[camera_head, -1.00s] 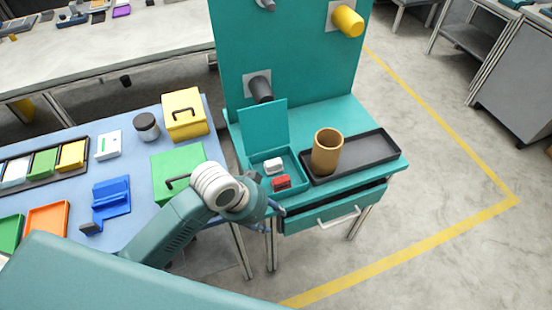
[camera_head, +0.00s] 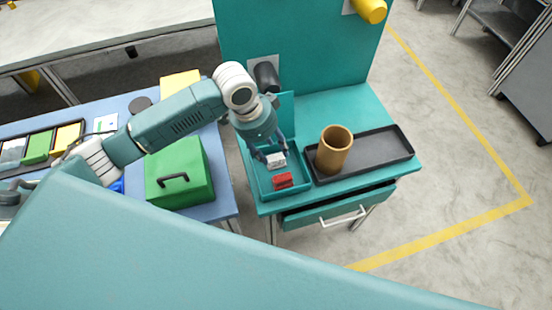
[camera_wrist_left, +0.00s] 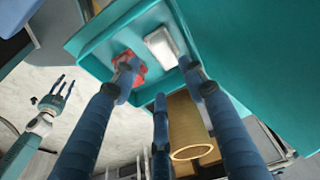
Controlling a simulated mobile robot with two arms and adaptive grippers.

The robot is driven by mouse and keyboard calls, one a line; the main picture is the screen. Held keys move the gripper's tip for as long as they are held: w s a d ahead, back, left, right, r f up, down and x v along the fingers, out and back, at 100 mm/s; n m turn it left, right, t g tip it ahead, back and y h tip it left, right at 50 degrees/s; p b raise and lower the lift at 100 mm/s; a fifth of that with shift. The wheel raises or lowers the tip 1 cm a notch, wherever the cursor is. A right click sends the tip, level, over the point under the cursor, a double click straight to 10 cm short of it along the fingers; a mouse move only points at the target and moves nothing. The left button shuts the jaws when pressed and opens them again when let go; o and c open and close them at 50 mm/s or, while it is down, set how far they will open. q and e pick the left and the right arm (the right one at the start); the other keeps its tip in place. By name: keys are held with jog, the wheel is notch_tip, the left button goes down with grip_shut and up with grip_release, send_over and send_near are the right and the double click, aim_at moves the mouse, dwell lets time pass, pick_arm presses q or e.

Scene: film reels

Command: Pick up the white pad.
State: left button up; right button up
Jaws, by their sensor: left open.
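The white pad (camera_head: 276,162) lies in the teal open-lidded box (camera_head: 304,184) on the teal bench. It also shows in the left wrist view (camera_wrist_left: 162,46), beside the red pad (camera_wrist_left: 135,68). My left gripper (camera_head: 273,152) is over the box, its fingers at the white pad and partly covering it in the head view. It is open, with blue fingers spread in the left wrist view (camera_wrist_left: 160,80), and nothing is between them. I cannot tell whether a finger touches the pad. My right gripper (camera_wrist_left: 55,92) shows small in the left wrist view with its fingers spread.
A brown cup (camera_head: 334,150) stands on a black tray (camera_head: 385,150) right of the box. The box's raised lid (camera_head: 286,110) and the teal back panel (camera_head: 300,60) stand behind. A partly open drawer (camera_head: 338,210) is below. A green case (camera_head: 180,178) sits left.

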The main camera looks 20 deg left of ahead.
aim_at(276, 159)
pick_arm(q)
jog(key=shift+w+f, duration=0.15)
jog(key=shift+f, duration=0.2)
jog(key=x, duration=0.2)
jog(key=p+x, duration=0.1)
jog(key=x, duration=0.1)
jog(key=shift+a+f, duration=0.2)
jog(key=shift+f, duration=0.35)
jog(key=shift+w+f, duration=0.1)
pick_arm(e)
jog(key=shift+w+d+r, duration=0.1)
jog(key=shift+w+r, duration=0.2)
jog(key=shift+w, duration=0.25)
jog(key=shift+w+d+r, duration=0.1)
jog(key=shift+w+r, duration=0.2)
jog(key=shift+w, duration=0.25)
pick_arm(q)
jog(key=shift+c, duration=0.5)
pick_arm(e)
jog(key=shift+d, duration=0.1)
pick_arm(q)
jog(key=c, duration=0.8)
jog(key=shift+c, duration=0.2)
pick_arm(e)
jog(key=shift+s, duration=0.35)
